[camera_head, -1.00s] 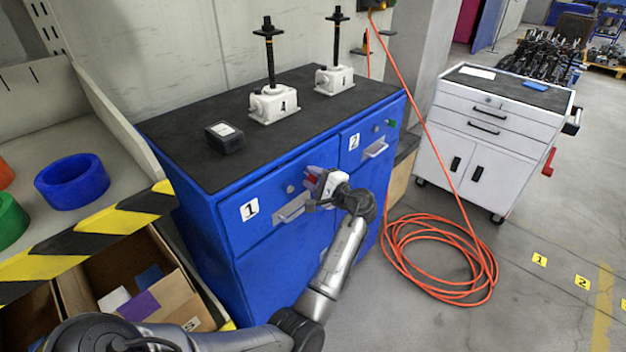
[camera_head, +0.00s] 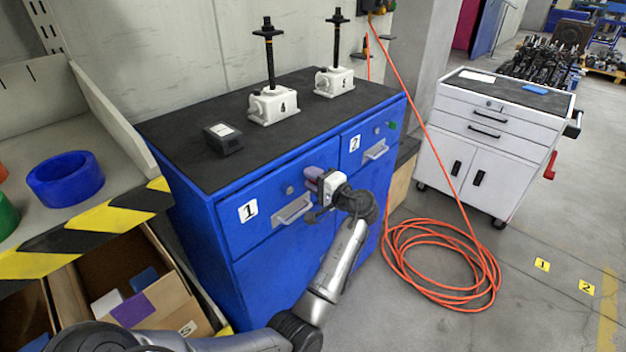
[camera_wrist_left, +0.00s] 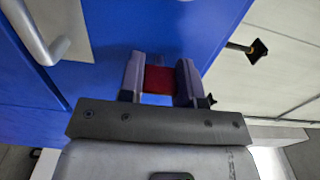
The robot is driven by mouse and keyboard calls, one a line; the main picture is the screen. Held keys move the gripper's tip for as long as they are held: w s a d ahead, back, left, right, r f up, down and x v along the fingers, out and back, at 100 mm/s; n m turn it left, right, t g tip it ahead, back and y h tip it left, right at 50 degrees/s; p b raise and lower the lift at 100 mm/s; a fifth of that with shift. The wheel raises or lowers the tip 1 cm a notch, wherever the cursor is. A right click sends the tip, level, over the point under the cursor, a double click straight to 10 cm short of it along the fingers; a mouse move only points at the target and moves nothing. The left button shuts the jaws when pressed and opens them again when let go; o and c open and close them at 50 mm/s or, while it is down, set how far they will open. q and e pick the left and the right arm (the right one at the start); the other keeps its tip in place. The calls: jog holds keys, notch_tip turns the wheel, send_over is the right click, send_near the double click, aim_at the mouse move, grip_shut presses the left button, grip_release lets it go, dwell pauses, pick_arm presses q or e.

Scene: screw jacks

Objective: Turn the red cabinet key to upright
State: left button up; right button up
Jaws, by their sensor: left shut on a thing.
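The red key (camera_wrist_left: 158,80) shows in the left wrist view between the two fingers of my left gripper (camera_wrist_left: 160,85), against the blue cabinet front. The fingers are shut on it from both sides. In the head view my left gripper (camera_head: 314,180) reaches the front of the blue cabinet (camera_head: 285,255), right of the handle of drawer 1, and hides the key. How far the key is turned cannot be told. My right gripper is not in view.
Two white screw jacks (camera_head: 272,105) (camera_head: 333,82) and a small black box (camera_head: 223,138) stand on the cabinet's black top. Drawer handles (camera_head: 292,209) (camera_head: 375,150) stick out of the front. An orange hose (camera_head: 440,262) lies coiled on the floor, right of my arm.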

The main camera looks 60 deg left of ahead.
pick_arm(q)
jog(key=o, duration=0.9)
jog(key=shift+w+d, duration=0.2)
jog(key=shift+d, duration=0.3)
jog(key=p+v, duration=0.2)
jog(key=v, duration=1)
jog(key=shift+w+d, duration=0.1)
jog(key=shift+d, duration=0.3)
